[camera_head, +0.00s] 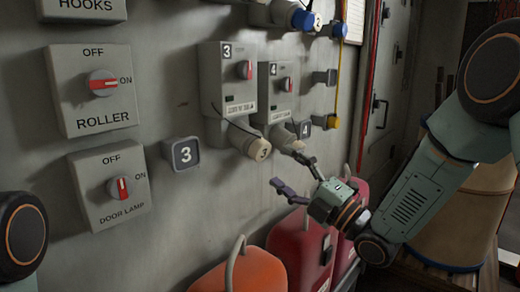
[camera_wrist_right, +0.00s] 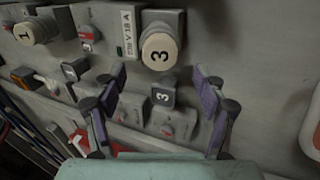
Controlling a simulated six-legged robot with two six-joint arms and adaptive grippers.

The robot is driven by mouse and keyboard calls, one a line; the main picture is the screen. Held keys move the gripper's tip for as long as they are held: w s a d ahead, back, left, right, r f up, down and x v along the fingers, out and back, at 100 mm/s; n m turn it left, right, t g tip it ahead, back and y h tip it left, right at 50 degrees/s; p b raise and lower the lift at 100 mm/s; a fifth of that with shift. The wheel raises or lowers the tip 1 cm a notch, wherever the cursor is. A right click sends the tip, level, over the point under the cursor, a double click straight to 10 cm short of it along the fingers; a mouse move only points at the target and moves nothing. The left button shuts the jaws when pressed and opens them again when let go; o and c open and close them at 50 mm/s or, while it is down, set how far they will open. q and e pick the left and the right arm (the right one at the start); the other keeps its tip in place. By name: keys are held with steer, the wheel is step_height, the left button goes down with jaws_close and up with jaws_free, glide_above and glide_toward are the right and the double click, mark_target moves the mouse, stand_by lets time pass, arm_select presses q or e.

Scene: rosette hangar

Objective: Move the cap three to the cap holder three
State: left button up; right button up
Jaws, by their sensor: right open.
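Cap three (camera_head: 257,149) is a round cream cap marked 3. It sits on the low end of the grey wall box marked 3 (camera_head: 213,75), and a dark cord hangs beside it. In the right wrist view the cap (camera_wrist_right: 160,50) is ahead, beyond the fingertips. Cap holder three (camera_head: 183,154) is a dark square block marked 3, on the wall left of the cap; the right wrist view also shows it (camera_wrist_right: 161,95). My right gripper (camera_head: 285,170) is open and empty, right of and below the cap, apart from it. My left gripper is out of view.
ROLLER (camera_head: 92,90) and DOOR LAMP (camera_head: 109,187) switch boxes are on the wall at left. Box 4 (camera_head: 275,90) and its cap (camera_head: 281,137) are close by on the right. Red and orange canisters (camera_head: 240,270) stand below my right gripper. The wall below holder three is bare.

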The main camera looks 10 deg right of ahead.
mark_target(264, 153)
steer(key=shift+x, duration=2.95)
steer(key=shift+f+b, duration=0.1)
steer(key=shift+b, duration=0.6)
steer(key=shift+c, duration=0.2)
jaws_close()
steer(key=shift+s+d+f, duration=0.15)
steer(key=shift+s+d, duration=0.05)
steer(key=shift+s, duration=0.05)
steer(key=shift+s+d+f, duration=0.1)
steer(key=shift+s+d, duration=0.3)
steer(key=shift+s, duration=0.05)
steer(key=shift+s+d+f, duration=0.1)
steer(key=shift+s, duration=0.1)
